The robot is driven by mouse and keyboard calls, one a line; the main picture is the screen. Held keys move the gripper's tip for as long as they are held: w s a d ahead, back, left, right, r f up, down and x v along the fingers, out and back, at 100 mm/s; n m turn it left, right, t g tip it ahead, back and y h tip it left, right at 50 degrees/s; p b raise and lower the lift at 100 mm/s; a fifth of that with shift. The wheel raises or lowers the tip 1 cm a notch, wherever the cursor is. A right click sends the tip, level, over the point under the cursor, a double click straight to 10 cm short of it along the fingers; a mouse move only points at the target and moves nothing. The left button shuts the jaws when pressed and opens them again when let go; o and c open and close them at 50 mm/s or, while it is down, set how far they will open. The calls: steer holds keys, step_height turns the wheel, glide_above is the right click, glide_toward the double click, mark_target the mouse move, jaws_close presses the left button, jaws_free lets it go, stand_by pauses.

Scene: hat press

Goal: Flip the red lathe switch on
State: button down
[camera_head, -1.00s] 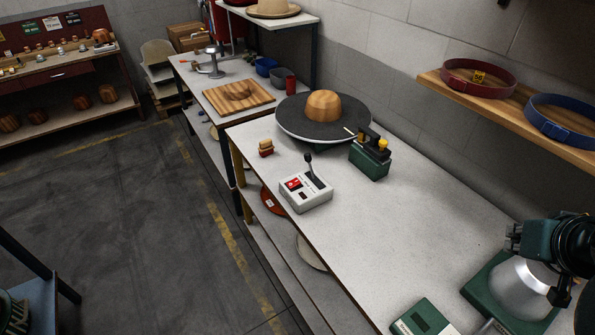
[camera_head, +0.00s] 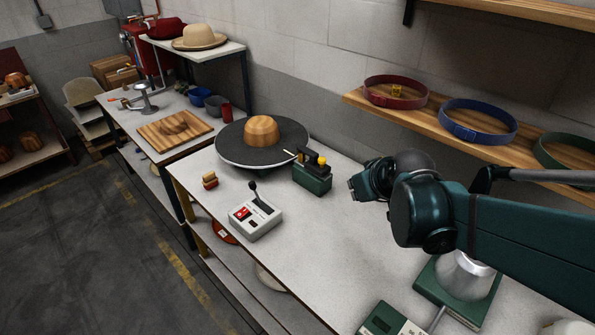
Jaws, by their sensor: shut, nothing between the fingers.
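The red switch (camera_head: 241,213) sits on top of a white control box (camera_head: 258,226) near the front edge of the workbench. A black lever with a round knob (camera_head: 252,186) stands up from the same box. The switch is too small to tell its position. Behind the box is the round black lathe plate (camera_head: 232,150) with a wooden hat block (camera_head: 262,131) on it. My gripper (camera_head: 354,187) is shut and empty, held above the bench to the right of the box and well apart from it. Its fingertips are small and partly hidden by my wrist.
A green block with a black and yellow top (camera_head: 312,179) stands between the box and my gripper. A small brush (camera_head: 210,181) is left of the box. A shelf with hat bands (camera_head: 478,119) hangs behind my arm. The bench in front of my gripper is clear.

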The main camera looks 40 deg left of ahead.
steer(key=s+a+f+n+g+y+p, duration=0.1)
steer(key=s+a+f+n, duration=0.2)
steer(key=s+a, duration=0.6)
steer(key=s+a+f+n+g+y+p, duration=0.1)
steer(key=s+a+f+n+g+p, duration=0.1)
steer(key=s+a, duration=0.8)
steer(key=a+f+n, duration=0.1)
steer(key=a, duration=0.5)
steer(key=shift+a+p, duration=0.3)
steer(key=shift+a, duration=0.05)
steer(key=shift+a+f, duration=0.1)
glide_above(246, 211)
steer(key=shift+s+f, duration=0.2)
steer(key=shift+f, duration=1.45)
steer(key=shift+s+f, duration=0.2)
steer(key=shift+f, duration=1.45)
steer(key=shift+w+a+f, duration=0.1)
steer(key=shift+w+f, duration=0.1)
steer(key=shift+f, duration=0.9)
steer(key=shift+w+f, duration=0.2)
steer(key=shift+f, duration=0.85)
steer(key=shift+f+b, duration=0.1)
steer(key=shift+b, duration=0.2)
